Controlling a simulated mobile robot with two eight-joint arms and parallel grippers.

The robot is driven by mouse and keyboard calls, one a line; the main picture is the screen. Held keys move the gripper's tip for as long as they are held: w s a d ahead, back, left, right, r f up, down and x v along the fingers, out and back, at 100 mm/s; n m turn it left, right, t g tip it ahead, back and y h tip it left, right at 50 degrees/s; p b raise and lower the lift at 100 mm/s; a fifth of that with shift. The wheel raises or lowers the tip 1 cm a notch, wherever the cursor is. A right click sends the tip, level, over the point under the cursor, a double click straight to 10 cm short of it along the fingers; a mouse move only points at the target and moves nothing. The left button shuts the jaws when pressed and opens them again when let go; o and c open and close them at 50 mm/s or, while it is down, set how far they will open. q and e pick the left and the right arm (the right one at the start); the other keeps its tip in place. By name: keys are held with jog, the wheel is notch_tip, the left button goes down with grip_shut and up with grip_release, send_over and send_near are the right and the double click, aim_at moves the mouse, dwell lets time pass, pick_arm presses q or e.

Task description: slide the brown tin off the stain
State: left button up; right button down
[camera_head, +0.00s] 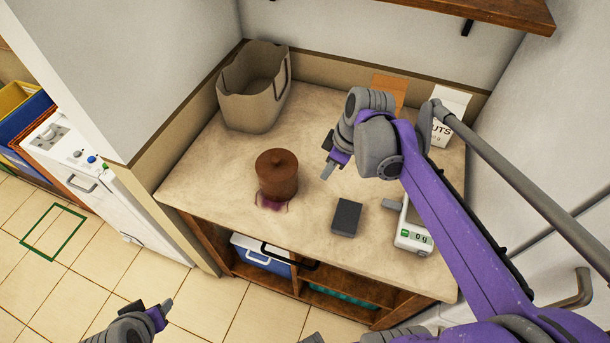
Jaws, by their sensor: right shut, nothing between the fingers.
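The brown tin (277,174), a round lidded pot with a small knob, stands upright on the pale counter. A dark purple stain (271,204) shows at its front lower edge; the tin hides any part of the stain beneath it. My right gripper (327,173) is shut and empty, to the right of the tin with a gap between them. My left gripper (167,305) is low at the bottom left, away from the counter; its fingers are too small and edge-on to tell their opening.
A beige bag (253,88) stands behind the tin at the back left. A dark grey block (346,217) and a scale (414,234) sit to the right. A white carton (449,105) and an orange item (390,88) are at the back right. Counter left of the tin is clear.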

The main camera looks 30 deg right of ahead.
jog(key=d, duration=0.1)
jog(key=n, duration=0.1)
send_near(297, 189)
jog(key=f, duration=0.1)
jog(key=s+d+f, duration=0.1)
jog(key=f, duration=0.1)
jog(key=s+d+f+b, duration=0.1)
jog(key=shift+d+f, duration=0.15)
jog(key=shift+w+a+p, duration=0.4)
jog(key=shift+w+a, duration=0.7)
jog(key=shift+w, duration=0.1)
jog(key=shift+w+a, duration=0.2)
jog(key=shift+w, duration=0.1)
jog(key=shift+s, duration=0.1)
